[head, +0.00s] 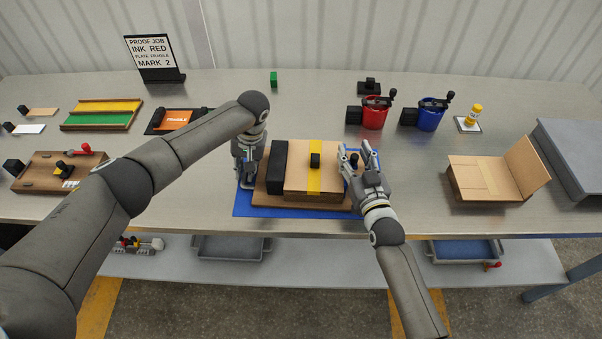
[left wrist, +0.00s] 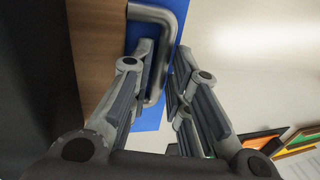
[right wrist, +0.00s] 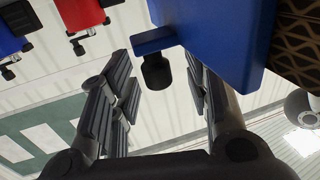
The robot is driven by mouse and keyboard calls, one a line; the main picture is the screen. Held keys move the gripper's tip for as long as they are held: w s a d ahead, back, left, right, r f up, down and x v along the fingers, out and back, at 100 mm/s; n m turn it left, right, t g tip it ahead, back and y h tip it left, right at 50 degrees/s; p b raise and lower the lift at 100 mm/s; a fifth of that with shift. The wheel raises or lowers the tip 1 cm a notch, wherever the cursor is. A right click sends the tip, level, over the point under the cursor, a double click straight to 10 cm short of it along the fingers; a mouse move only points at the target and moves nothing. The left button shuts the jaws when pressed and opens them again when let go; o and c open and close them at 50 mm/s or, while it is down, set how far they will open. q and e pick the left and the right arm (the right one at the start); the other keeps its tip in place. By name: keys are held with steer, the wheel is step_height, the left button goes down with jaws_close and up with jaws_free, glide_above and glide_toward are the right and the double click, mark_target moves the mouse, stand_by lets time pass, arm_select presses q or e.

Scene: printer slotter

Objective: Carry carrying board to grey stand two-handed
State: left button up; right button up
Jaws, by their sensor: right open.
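The carrying board (head: 263,189) is a brown wooden board on the table's front. On it are a black block (head: 278,167) and a tan box (head: 326,179) with a yellow strip and black knob. My left gripper (head: 245,178) is at the board's left end. In the left wrist view (left wrist: 162,75) its fingers are close about a grey bar handle (left wrist: 160,13), apparently shut on it. My right gripper (head: 357,158) is open by the board's right end, where a blue piece (right wrist: 215,35) with a black knob lies before its fingers. The grey stand (head: 572,160) is at far right.
A blue mat (head: 290,211) lies under the board. An open cardboard box (head: 483,180) stands between board and grey stand. Red (head: 374,117) and blue (head: 429,119) cans stand behind, right of the board. A wooden tray (head: 45,172) is at left.

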arm_select(q)
steer(key=c, duration=0.3)
arm_select(e)
steer(key=c, duration=0.4)
arm_select(q)
jaws_close()
arm_select(e)
jaws_close()
arm_select(q)
steer(key=shift+w+r, duration=0.1)
steer(key=shift+r, duration=0.1)
arm_select(e)
steer(key=shift+r, duration=0.15)
